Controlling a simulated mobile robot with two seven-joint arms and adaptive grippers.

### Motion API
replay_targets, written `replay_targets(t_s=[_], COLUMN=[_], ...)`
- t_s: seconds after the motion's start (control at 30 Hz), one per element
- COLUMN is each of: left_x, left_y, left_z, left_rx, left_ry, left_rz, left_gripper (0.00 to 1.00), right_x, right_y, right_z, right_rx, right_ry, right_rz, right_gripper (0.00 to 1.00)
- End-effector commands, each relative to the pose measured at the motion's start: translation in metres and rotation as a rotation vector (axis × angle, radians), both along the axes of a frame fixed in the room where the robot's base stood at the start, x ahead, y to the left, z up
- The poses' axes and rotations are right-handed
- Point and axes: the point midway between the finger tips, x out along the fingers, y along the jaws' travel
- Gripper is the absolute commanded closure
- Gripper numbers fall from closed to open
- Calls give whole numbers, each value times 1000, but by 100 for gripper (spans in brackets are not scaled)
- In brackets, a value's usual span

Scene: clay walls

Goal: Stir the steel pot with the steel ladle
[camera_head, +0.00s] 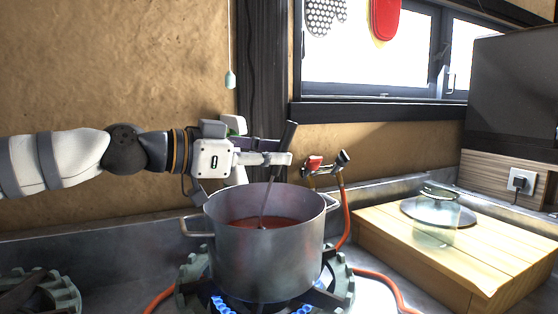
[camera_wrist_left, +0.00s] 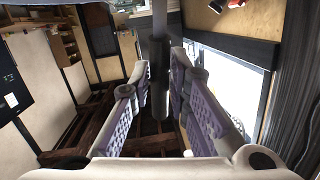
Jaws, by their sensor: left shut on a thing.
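The steel pot (camera_head: 265,262) stands on a lit gas burner (camera_head: 338,283) in the head view, with reddish liquid (camera_head: 245,222) inside. My left gripper (camera_head: 285,158) is above the pot's back rim, shut on the dark handle of the steel ladle (camera_head: 290,135). The ladle leans slightly, its thin shaft running down into the liquid, and its bowl is hidden below the surface. In the left wrist view the dark ladle handle (camera_wrist_left: 158,75) stands between the two purple-padded fingers (camera_wrist_left: 160,100). My right gripper is not in view.
A wooden board (camera_head: 390,225) at the right holds a glass lid (camera_head: 438,208). A gas valve (camera_head: 318,165) with an orange hose (camera_head: 345,215) is behind the pot. Another burner (camera_head: 40,295) is at the lower left. A clay wall (camera_head: 120,70) is behind my left arm.

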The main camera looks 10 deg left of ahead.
Motion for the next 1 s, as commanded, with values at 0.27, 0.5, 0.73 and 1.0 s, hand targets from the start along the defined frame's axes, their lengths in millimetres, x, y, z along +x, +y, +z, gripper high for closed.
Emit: replay_targets(t_s=[0.27,0.5,0.73,1.0], left_x=[-13,-13,-14,-14], left_y=[-8,-9,-13,-19], left_z=[7,6,31,59], left_rx=[-1,-1,0,0], left_ry=[-8,-7,-12,-13], left_rz=[-1,0,0,-2], left_gripper=[100,100,100,100], right_x=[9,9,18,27], right_y=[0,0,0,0], right_z=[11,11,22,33], right_rx=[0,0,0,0], right_ry=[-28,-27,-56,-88], right_rz=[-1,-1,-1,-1], right_gripper=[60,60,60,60])
